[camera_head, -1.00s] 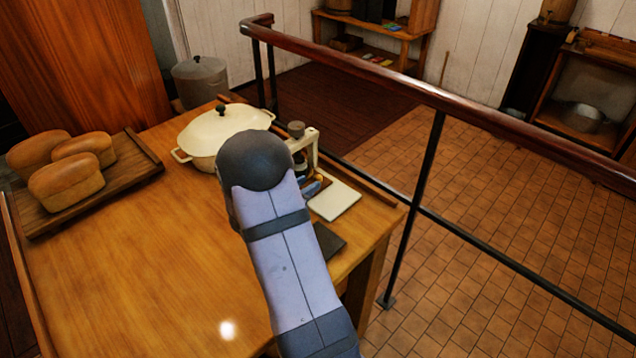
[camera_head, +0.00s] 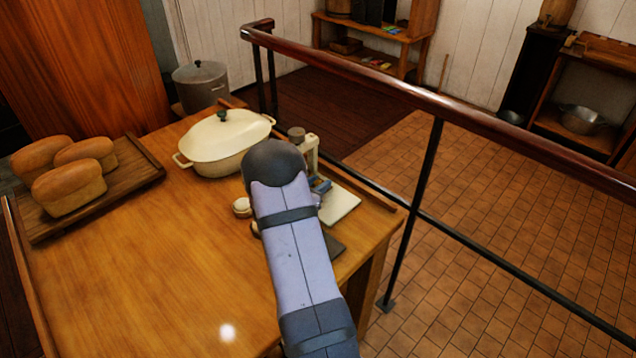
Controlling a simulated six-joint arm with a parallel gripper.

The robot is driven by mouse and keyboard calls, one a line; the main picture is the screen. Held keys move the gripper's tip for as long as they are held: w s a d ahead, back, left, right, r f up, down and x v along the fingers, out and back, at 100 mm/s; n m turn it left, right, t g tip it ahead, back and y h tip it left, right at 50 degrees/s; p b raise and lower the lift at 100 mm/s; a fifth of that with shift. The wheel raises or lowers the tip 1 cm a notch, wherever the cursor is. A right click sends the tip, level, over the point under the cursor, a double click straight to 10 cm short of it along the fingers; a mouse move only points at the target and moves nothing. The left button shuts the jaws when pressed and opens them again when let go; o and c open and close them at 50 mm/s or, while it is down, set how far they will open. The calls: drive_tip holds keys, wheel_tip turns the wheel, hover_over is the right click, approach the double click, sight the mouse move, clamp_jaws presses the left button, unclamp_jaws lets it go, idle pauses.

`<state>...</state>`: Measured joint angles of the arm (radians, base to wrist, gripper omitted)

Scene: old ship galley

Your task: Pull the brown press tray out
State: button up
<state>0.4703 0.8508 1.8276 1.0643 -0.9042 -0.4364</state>
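A cream press (camera_head: 311,150) with a grey-brown knob (camera_head: 297,134) stands near the table's right edge, partly behind my arm. I cannot make out a brown tray on it; my arm covers its lower part. My gripper is mostly hidden behind my own arm. A small blue and grey part (camera_head: 320,186) shows beside the press, perhaps part of my gripper. I cannot tell whether the fingers are open or touch anything. A white flat slab (camera_head: 341,206) lies right of the arm, and a dark slab (camera_head: 334,245) lies nearer.
A cream lidded pot (camera_head: 215,145) stands just left of the press. Small round cream things (camera_head: 242,207) sit left of my arm. Loaves (camera_head: 68,188) lie on a wooden board (camera_head: 140,180) at left. The table's (camera_head: 150,270) front left is clear. A railing (camera_head: 430,95) runs along the right.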

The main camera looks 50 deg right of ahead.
sight(340, 209)
drive_tip(key=shift+c, duration=0.3)
clamp_jaws()
drive_tip(key=s+b, duration=0.1)
drive_tip(key=s, duration=0.8)
drive_tip(key=shift+s, duration=0.15)
drive_tip(key=shift+o, duration=0.3)
unclamp_jaws()
drive_tip(key=shift+a, duration=0.15)
drive_tip(key=shift+b+v, duration=0.6)
drive_tip(key=shift+v, duration=2.95)
